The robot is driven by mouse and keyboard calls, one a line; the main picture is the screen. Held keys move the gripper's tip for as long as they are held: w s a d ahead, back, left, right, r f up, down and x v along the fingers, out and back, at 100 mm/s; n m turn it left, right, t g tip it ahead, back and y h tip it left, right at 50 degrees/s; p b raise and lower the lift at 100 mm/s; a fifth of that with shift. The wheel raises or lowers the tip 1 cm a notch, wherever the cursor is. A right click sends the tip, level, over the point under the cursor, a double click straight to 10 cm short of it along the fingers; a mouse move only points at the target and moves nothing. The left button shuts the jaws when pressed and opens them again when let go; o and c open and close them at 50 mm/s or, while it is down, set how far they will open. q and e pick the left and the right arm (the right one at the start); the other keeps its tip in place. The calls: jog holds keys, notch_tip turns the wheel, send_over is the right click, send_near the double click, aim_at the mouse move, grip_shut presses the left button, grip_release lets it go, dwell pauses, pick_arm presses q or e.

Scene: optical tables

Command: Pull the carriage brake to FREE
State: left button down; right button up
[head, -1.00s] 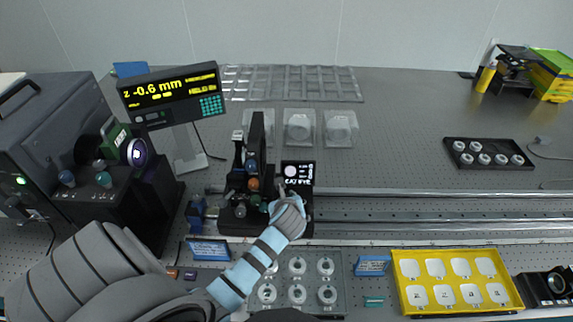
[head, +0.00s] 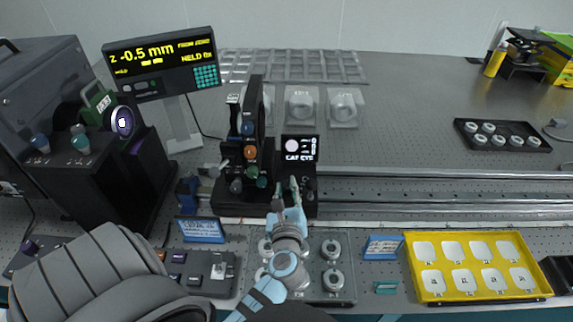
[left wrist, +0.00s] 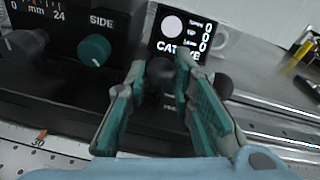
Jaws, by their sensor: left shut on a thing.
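The black carriage (head: 232,205) sits on the metal rail at mid picture in the head view, with a dark upright stage and coloured knobs on it. My left gripper (head: 286,186) reaches it from the front, at the right part of the carriage below the CAT EYE screen (head: 300,148). In the left wrist view, my left gripper (left wrist: 163,68) has its teal-padded fingers on either side of a dark round knob (left wrist: 164,74), seemingly the brake. Its fingers are closed on it. The knob is partly hidden by the fingers, and no FREE mark is readable. My right gripper is out of view.
A readout (head: 163,62) showing Z -0.5 mm stands behind on the left. A tray of rings (head: 340,283) and a yellow tray (head: 425,288) lie in front. A teal SIDE knob (left wrist: 94,50) is left of my fingers. The rails (head: 420,177) run clear to the right.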

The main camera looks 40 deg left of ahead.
pick_arm(q)
jog(key=shift+f, duration=0.1)
jog(key=c, duration=1.7)
grip_release()
jog(key=shift+o, duration=0.2)
notch_tip(320, 180, up, 10)
